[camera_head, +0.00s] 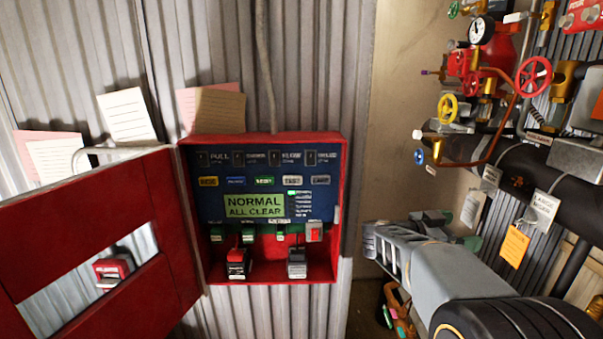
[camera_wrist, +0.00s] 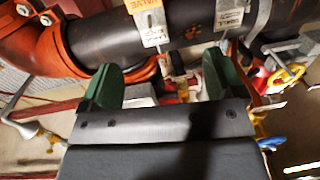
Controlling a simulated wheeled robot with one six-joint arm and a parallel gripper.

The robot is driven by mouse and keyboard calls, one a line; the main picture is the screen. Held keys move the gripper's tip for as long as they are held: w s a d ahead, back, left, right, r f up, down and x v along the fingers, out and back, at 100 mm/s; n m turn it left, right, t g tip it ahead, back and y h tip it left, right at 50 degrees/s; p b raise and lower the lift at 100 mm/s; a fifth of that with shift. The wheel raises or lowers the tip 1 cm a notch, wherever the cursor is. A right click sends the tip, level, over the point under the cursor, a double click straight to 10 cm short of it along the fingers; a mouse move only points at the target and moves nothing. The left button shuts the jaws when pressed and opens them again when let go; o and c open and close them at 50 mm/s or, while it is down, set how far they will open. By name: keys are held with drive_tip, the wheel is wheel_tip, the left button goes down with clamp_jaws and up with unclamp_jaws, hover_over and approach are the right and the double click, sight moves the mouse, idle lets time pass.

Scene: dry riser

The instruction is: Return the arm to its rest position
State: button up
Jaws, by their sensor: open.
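My arm (camera_head: 450,272) reaches in from the lower right of the head view, its grey links in front of the pipework. My gripper (camera_wrist: 160,80) shows in the wrist view with its two green fingers spread apart and nothing held between them. The black pipe (camera_wrist: 205,38) with hanging tags lies beyond the fingertips; I cannot tell the exact gap. In the head view the gripper is partly hidden by my arm, with only bits of green showing.
An open red cabinet (camera_head: 262,139) shows a display (camera_head: 253,205) reading "NORMAL ALL CLEAR". Its red door (camera_head: 85,220) swings out left. At right are the black pipe (camera_head: 515,172), a red handwheel (camera_head: 533,77), a gauge (camera_head: 481,30) and an orange tag (camera_head: 515,246), close to my arm.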

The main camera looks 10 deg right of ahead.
drive_tip(key=w+a+r+n+t+y, duration=0.2)
drive_tip(key=w+a+n+t+y, duration=0.3)
drive_tip(key=t, duration=0.6)
drive_tip(key=w+a+f+n+t+y, duration=0.1)
drive_tip(key=a+f+n+t+y, duration=0.1)
drive_tip(key=a+n+y, duration=0.35)
drive_tip(key=w+a+f+n+t+y, duration=0.1)
drive_tip(key=a+f+n+t+y, duration=0.1)
drive_tip(key=a+n+y, duration=0.35)
drive_tip(key=s+a+f+n+g+y, duration=0.2)
drive_tip(key=s+a+f+g+y, duration=0.1)
drive_tip(key=s+a+f+g, duration=0.45)
drive_tip(key=s+d+f+g+h, duration=0.1)
drive_tip(key=s+f+g, duration=0.3)
drive_tip(key=s, duration=0.8)
drive_tip(key=shift+f, duration=0.9)
drive_tip(key=shift+d, duration=0.1)
